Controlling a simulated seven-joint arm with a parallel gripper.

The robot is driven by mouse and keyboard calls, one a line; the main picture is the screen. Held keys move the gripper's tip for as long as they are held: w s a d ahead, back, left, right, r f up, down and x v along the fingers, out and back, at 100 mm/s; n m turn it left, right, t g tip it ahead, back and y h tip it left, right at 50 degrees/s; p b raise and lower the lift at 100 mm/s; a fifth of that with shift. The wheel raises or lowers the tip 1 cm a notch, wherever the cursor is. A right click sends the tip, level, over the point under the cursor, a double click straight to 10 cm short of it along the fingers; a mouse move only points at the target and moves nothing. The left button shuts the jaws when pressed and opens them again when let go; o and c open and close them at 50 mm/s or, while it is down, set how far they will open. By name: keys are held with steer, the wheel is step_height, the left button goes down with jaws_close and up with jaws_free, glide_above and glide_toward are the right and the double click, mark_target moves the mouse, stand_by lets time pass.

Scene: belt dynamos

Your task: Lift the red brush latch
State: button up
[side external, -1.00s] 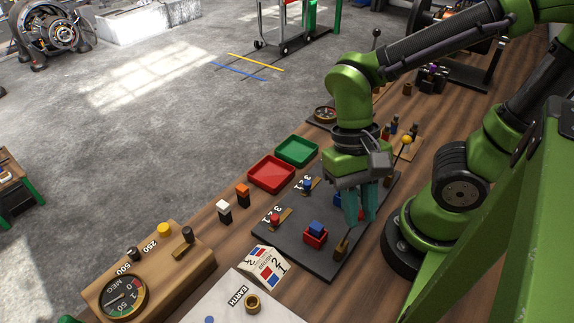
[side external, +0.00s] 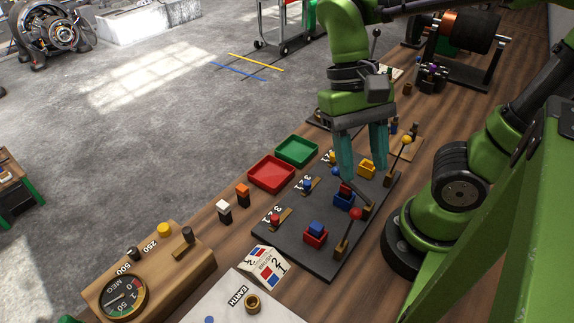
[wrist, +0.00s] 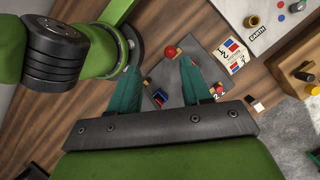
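The red-knobbed lever (side external: 350,240), which I take as the red brush latch, stands tilted up from its brass foot at the board's near right edge. Its red ball also shows in the wrist view (wrist: 171,52), beyond the fingertips. Beside it on the dark board (side external: 290,243) is a red holder (side external: 315,238) with a blue block. My gripper (side external: 363,165) is open and empty, raised above the board's far part, apart from the red lever. A blue holder (side external: 344,201) with a red block is below it, with another lever slanting over it.
A yellow-knobbed lever (side external: 402,150) stands up beside a yellow holder (side external: 367,168). Red (side external: 271,174) and green (side external: 297,151) trays lie left of the board. A folded card (side external: 265,265) and a meter box (side external: 150,280) are at the near side.

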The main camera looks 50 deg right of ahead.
steer(key=v, duration=0.7)
steer(key=shift+r, duration=0.2)
steer(key=w+d+f+n+t, duration=0.3)
steer(key=w+d+f+t, duration=0.2)
steer(key=t, duration=0.6)
steer(key=shift+w+d, duration=0.2)
steer(key=shift+w, duration=1)
